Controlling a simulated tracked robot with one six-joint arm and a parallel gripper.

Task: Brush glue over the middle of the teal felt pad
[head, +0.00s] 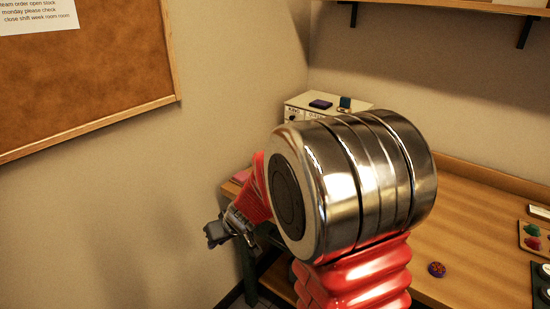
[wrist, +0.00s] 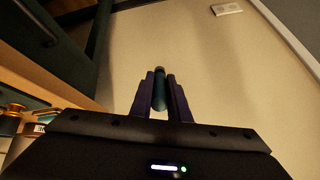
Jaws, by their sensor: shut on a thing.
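My gripper (wrist: 160,92) is shut on a slim teal-green, round-ended thing (wrist: 159,90), possibly a brush handle, in the wrist view. Its bristles, if any, are not visible. In the head view my gripper (head: 213,234) is left of my large arm joint, off the table's left end and in front of the wall. What it holds is not clear there. I cannot pick out the teal felt pad with certainty. A small teal item (head: 345,102) stands on the pale cabinet at the back. My arm hides much of the table.
The wooden table (head: 470,215) is largely bare in its visible middle. A small round red-brown item (head: 437,269) lies there. A tray (head: 525,227) with green and red pieces is at the right edge. The pale cabinet (head: 298,107) also bears a dark blue block (head: 320,104).

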